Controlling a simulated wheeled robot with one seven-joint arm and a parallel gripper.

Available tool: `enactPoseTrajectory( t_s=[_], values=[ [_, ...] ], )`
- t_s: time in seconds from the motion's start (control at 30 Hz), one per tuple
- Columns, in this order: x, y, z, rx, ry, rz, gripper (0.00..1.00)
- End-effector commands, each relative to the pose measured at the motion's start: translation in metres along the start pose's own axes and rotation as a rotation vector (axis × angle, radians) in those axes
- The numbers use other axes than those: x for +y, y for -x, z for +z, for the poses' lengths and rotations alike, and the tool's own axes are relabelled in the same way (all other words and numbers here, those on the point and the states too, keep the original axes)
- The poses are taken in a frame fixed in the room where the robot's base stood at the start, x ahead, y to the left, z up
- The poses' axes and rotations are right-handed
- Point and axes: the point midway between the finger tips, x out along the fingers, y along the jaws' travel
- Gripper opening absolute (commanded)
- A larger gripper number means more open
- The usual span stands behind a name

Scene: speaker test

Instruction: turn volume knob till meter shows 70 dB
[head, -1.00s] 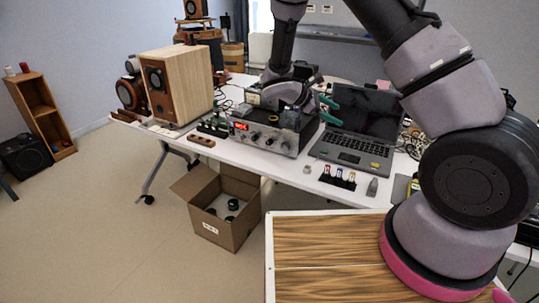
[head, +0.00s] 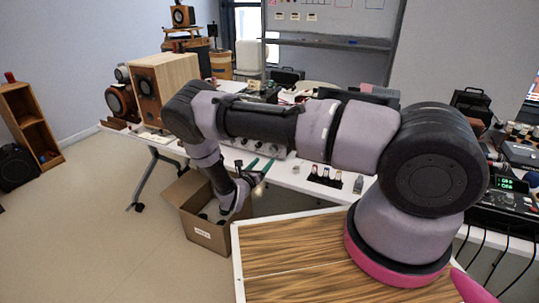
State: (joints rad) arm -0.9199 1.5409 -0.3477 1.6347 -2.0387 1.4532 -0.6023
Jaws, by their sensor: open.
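The amplifier (head: 238,153) is on the white table, mostly hidden behind my arm. Part of its silver front with knobs shows below the arm; I cannot tell which knob is the volume knob. No dB reading can be made out.
The cardboard box (head: 205,232) stands on the floor below. A wooden speaker (head: 165,80) is at the table's left. Small items on a black mat (head: 325,177) and a grey object (head: 358,184) sit near the front edge. A device with a green display (head: 505,183) is at right.

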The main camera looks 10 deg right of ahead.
Motion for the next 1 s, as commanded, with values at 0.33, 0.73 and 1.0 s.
enactPoseTrajectory(
  t_s=[0.33,0.73,1.0],
  values=[
    [-0.001,-0.064,0.0,0.002,-0.002,-0.003,0.76],
    [-0.001,-0.082,0.0,0.001,-0.001,-0.002,0.76],
    [-0.001,-0.082,0.0,0.001,-0.001,-0.002,0.11]
  ],
)
